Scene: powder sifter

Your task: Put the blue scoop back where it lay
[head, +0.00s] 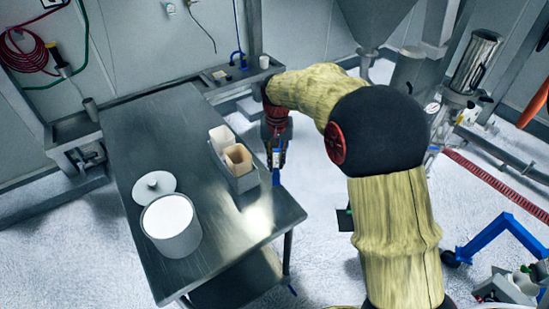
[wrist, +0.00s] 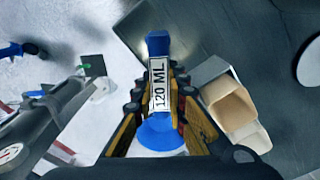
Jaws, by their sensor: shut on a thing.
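My gripper (head: 276,150) is beside the right edge of the steel table (head: 150,120). It is shut on the blue scoop (head: 276,162), of which only a small part shows in the head view. In the wrist view the scoop (wrist: 159,45) lies between the fingers of my gripper (wrist: 160,95). A white label on its handle reads "120 ML", and its round blue end is nearest my palm. The handle's far end overlaps the table's edge in that view. I cannot tell its height above the table top.
A grey holder (head: 246,182) with open cardboard boxes (head: 238,158) stands at the table's right edge, close to my gripper. A white-filled tub (head: 172,225) and a round lid (head: 154,187) are at the front left. The table's back part is clear.

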